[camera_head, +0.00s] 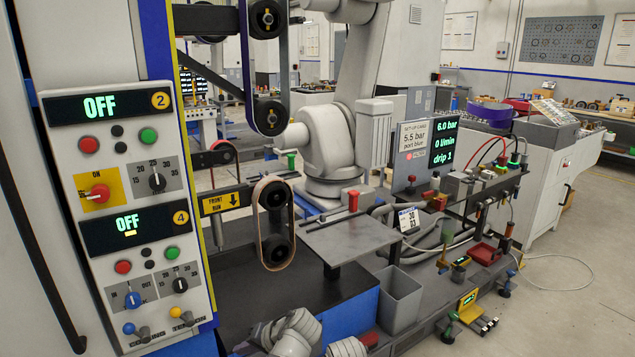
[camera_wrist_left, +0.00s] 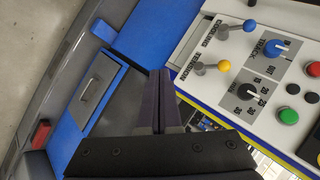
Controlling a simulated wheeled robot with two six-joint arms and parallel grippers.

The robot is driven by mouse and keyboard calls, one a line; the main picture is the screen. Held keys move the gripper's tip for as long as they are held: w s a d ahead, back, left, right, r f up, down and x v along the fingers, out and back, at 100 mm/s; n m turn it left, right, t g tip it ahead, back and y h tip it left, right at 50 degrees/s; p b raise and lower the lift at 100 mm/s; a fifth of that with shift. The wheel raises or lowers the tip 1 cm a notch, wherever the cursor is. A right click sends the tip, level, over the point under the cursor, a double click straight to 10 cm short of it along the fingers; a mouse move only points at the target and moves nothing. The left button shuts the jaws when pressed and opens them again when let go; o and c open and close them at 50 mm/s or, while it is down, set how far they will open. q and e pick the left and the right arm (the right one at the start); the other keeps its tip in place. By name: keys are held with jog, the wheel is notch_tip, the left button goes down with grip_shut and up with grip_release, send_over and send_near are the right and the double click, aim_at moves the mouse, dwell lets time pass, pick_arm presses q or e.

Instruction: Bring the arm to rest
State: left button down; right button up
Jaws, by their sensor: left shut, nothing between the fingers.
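My left gripper (camera_wrist_left: 160,85) is at the lower middle of the left wrist view. Its two dark fingers lie together, shut and empty. White links of my own arm (camera_head: 290,332) show at the bottom edge of the head view, but the fingertips cannot be made out there. In the left wrist view, the fingers appear left of the white control panel (camera_wrist_left: 235,100) and over a blue bench front with a drawer (camera_wrist_left: 95,95). No contact with either can be seen. My right gripper is not in view.
The control panel (camera_head: 133,205) stands at left; both displays read OFF. A sanding belt (camera_head: 274,222) hangs beside it. A flat grey plate (camera_head: 350,238), a grey bin (camera_head: 399,299) and a valve fixture (camera_head: 470,190) stand to the right. Open floor lies at far right.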

pick_arm(q)
jog(key=s+d+f+m+g+h, duration=0.1)
jog(key=s+d+f+g+h, duration=0.1)
jog(key=s+d+f+h, duration=0.3)
jog(key=s+d+f+m+g+h, duration=0.1)
jog(key=s+d+f+m+h, duration=0.1)
jog(key=s+d, duration=0.5)
notch_tip(320, 180, up, 15)
jog(key=s+d+p, duration=0.1)
jog(key=p, duration=1.3)
jog(key=shift+s+d+f+g+h+p, duration=0.15)
jog(key=shift+d+g+h+p, duration=0.2)
jog(key=shift+g+h, duration=0.05)
